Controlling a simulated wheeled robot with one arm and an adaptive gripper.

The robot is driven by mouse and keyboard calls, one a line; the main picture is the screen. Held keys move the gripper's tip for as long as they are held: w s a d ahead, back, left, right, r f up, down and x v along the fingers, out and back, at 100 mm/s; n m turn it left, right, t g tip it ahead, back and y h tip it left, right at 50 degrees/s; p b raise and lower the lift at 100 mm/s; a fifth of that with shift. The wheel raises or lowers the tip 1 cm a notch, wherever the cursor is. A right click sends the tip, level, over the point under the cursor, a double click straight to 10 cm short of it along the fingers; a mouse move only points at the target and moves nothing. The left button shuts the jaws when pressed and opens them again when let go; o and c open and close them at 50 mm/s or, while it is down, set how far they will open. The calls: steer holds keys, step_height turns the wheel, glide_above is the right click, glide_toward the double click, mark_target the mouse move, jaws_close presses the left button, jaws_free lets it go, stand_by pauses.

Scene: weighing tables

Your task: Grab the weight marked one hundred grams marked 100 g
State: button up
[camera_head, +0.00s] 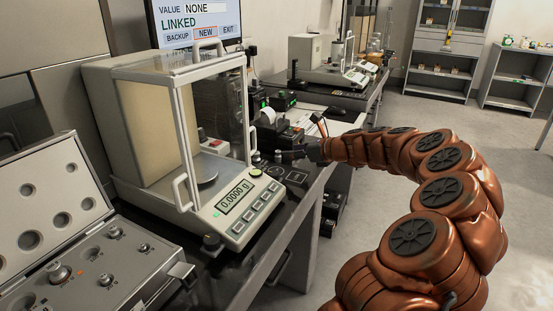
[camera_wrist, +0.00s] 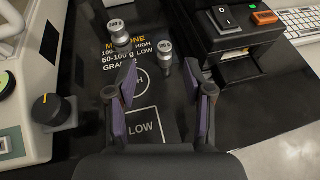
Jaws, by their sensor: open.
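Two small metal cylinder weights stand upright on the dark printed mat (camera_wrist: 150,146). In the wrist view one weight (camera_wrist: 119,38) is farther off at upper left, and the other weight (camera_wrist: 165,58) is nearer and just right of centre. In the head view my gripper (camera_head: 288,154) is low at the table's edge.
The glass-sided balance (camera_head: 246,204) reads 0.0000 g and stands left of my gripper. An open weight case (camera_head: 105,283) lies at lower left. A black switch box (camera_wrist: 232,28) and a keyboard (camera_wrist: 301,20) are right of the weights. Open floor lies to the right.

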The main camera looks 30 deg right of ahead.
mark_target(278, 156)
steer(key=shift+d+b+x, duration=0.15)
steer(key=shift+b+x, duration=0.15)
steer(key=shift+x, duration=1.1)
steer(key=shift+d+b+x, duration=0.15)
steer(key=shift+b+x, duration=0.1)
steer(key=shift+x, duration=1.15)
steer(key=shift+f, duration=0.15)
steer(key=shift+c, duration=0.4)
jaws_close()
